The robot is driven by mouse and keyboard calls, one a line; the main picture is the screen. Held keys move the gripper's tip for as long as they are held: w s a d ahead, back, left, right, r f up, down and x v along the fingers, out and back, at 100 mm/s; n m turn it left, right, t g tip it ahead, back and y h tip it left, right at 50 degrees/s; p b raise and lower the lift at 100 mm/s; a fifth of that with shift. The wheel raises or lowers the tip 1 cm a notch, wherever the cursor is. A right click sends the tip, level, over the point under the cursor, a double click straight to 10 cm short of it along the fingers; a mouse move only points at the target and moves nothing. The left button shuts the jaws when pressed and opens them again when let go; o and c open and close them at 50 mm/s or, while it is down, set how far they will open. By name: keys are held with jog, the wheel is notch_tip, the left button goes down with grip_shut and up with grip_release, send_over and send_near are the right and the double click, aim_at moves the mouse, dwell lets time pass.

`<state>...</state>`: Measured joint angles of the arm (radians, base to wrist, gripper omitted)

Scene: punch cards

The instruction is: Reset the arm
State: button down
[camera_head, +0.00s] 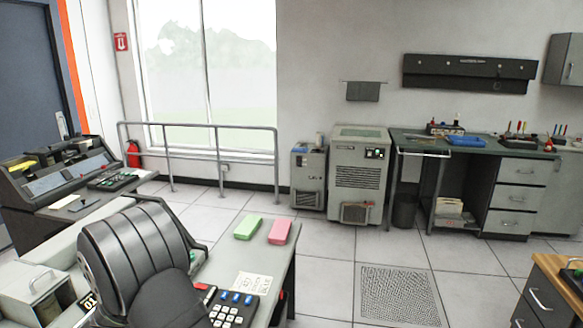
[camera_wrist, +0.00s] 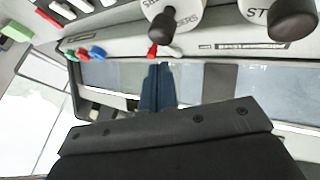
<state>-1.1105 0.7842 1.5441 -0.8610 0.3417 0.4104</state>
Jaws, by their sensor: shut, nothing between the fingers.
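My gripper (camera_wrist: 157,70) shows in the wrist view, with its dark bolted housing across the bottom and its blue-grey fingers together and empty. The fingers point up the picture toward a pale console panel. I cannot make out the gripper in the head view. A green card stack (camera_head: 247,228) and a pink card stack (camera_head: 279,232) lie side by side on the desk (camera_head: 262,255) in the head view. A green block (camera_wrist: 15,32) shows at the upper left of the wrist view, apart from the fingers.
In the wrist view, two dark knobs (camera_wrist: 160,25) and (camera_wrist: 292,22) on labelled white bases stand near the fingertips, with small coloured caps (camera_wrist: 97,52) to the left.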

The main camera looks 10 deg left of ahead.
jog(key=shift+v, duration=0.8)
jog(key=c, duration=1.2)
grip_release()
jog(key=o, duration=1.1)
jog(key=w+d+m, duration=0.1)
jog(key=w, duration=0.1)
jog(key=w+d+r+m, duration=0.1)
jog(key=w+d, duration=0.1)
jog(key=w+d+m+h, duration=0.1)
jog(key=w, duration=0.1)
jog(key=shift+w+d+r+m, duration=0.25)
jog(key=shift+d+r+m, duration=0.05)
jog(key=shift+d+m, duration=0.1)
jog(key=shift+o, duration=0.5)
jog(key=w+d+r+m+h, duration=0.1)
jog(key=w+d+r+m, duration=0.1)
jog(key=w+d, duration=0.4)
jog(key=shift+d+m, duration=0.2)
jog(key=shift+m, duration=0.7)
jog(key=w+d+r+m+g+y, duration=0.1)
jog(key=w+d+r+m+g, duration=0.1)
jog(key=w+d+r+m, duration=0.45)
jog(key=w+d+r+m+g+y, duration=0.1)
jog(key=w+d+m, duration=0.25)
jog(key=d, duration=0.65)
jog(key=x, duration=1)
jog(key=shift+d+n, duration=0.15)
jog(key=shift+n, duration=0.15)
